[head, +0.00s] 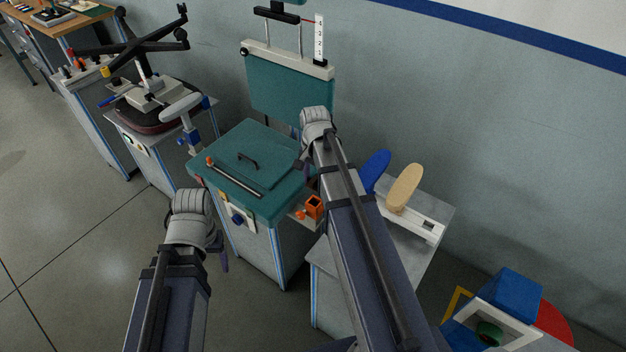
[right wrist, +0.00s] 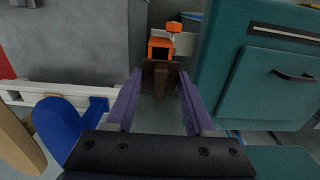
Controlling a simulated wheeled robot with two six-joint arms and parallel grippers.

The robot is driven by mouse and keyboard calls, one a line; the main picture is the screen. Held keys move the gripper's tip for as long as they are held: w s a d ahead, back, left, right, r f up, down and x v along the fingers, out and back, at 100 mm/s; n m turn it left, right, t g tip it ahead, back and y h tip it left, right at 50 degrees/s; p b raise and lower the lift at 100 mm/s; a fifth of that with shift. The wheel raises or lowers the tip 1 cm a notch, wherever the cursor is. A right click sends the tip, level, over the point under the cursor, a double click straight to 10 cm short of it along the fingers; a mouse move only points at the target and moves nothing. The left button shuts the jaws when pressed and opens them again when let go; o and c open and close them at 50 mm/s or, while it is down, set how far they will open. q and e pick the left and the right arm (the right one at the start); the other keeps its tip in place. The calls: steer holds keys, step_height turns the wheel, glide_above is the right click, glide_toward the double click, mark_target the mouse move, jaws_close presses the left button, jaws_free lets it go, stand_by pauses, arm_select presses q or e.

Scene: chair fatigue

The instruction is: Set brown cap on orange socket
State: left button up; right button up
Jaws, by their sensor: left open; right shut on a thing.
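The orange socket (head: 314,207) is a square block with a dark opening, on a small ledge at the right side of the teal-topped cabinet. It also shows in the right wrist view (right wrist: 160,46), just beyond my right fingertips. My right gripper (right wrist: 160,80) is shut on the brown cap (right wrist: 161,72). The cap overlaps the socket's near edge in that view; I cannot tell whether they touch. In the head view the cap is hidden by my right arm. My left gripper (head: 222,258) is open and empty, low in front of the cabinet.
A small orange knob (right wrist: 174,27) sits beside the socket. The teal cabinet top (head: 262,150) has a black handle and a rod. A grey bench (head: 432,205) with blue and tan pads stands to the right. A chair base (head: 150,90) is upturned at left. Open floor lies front left.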

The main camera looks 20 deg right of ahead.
steer(key=shift+f, duration=0.1)
step_height(320, 180, down, 6)
steer(key=b, duration=0.5)
steer(key=shift+b, duration=0.4)
steer(key=shift+f+b, duration=0.65)
steer(key=shift+b, duration=0.15)
stand_by(1.0)
steer(key=o, duration=1.3)
steer(key=shift+o, duration=0.2)
step_height(320, 180, up, 8)
steer(key=p, duration=0.8)
steer(key=shift+f, duration=0.1)
